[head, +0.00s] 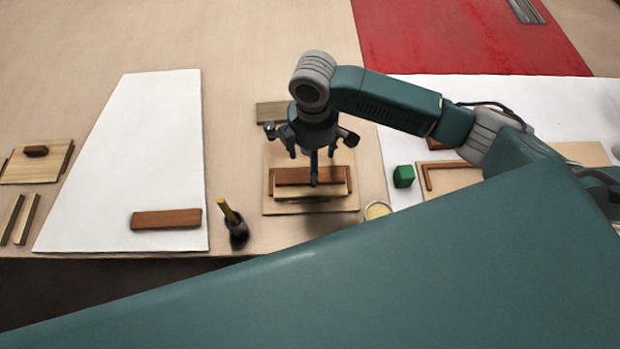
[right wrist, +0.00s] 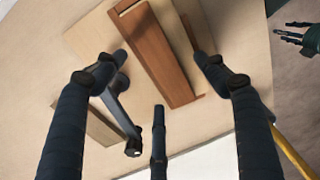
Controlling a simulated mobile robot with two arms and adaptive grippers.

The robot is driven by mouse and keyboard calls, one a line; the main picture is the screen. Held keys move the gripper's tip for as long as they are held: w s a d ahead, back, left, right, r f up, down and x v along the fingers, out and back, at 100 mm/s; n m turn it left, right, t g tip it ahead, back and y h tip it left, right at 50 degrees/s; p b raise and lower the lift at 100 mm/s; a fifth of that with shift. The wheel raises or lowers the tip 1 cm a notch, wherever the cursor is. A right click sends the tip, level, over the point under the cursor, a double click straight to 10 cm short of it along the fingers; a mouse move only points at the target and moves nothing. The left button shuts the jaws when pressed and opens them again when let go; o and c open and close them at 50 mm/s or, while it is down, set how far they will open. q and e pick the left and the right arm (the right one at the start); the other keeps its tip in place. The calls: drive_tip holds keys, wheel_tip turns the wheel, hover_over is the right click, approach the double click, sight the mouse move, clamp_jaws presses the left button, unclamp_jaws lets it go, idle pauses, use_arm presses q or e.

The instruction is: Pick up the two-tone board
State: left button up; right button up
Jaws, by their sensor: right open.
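A pale base board (head: 345,205) lies near the table's front edge. On it sit red-brown strips (head: 312,175) with a pale strip (head: 300,192) along their front; I cannot tell for sure which of these make up the two-tone board. My right gripper (head: 316,165) is above them, pointing down, open and empty. In the right wrist view its fingers (right wrist: 160,110) spread around a red-brown plank (right wrist: 158,55), apparently without holding it. My left gripper (right wrist: 290,33) shows small at that view's upper right, and its opening is unclear.
A white panel (head: 140,130) with a red-brown block (head: 166,219) lies left. A dark pot with a yellow handle (head: 236,225), a green block (head: 403,176) and a round tin (head: 378,210) are close by. The back left is clear.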

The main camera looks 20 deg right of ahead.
drive_tip(key=shift+w+f, duration=0.1)
drive_tip(key=shift+f, duration=0.25)
drive_tip(key=f, duration=0.2)
drive_tip(key=f+p, duration=0.1)
drive_tip(key=f, duration=0.1)
drive_tip(key=shift+w+a+f, duration=0.2)
drive_tip(key=shift+f, duration=0.2)
drive_tip(key=c, duration=1.1)
use_arm(q)
drive_tip(key=shift+w+d+r, duration=0.1)
drive_tip(key=shift+w+r, duration=0.65)
drive_tip(key=shift+w, duration=0.3)
use_arm(e)
drive_tip(key=c, duration=0.3)
drive_tip(key=shift+w+r, duration=0.1)
drive_tip(key=shift+c, duration=0.3)
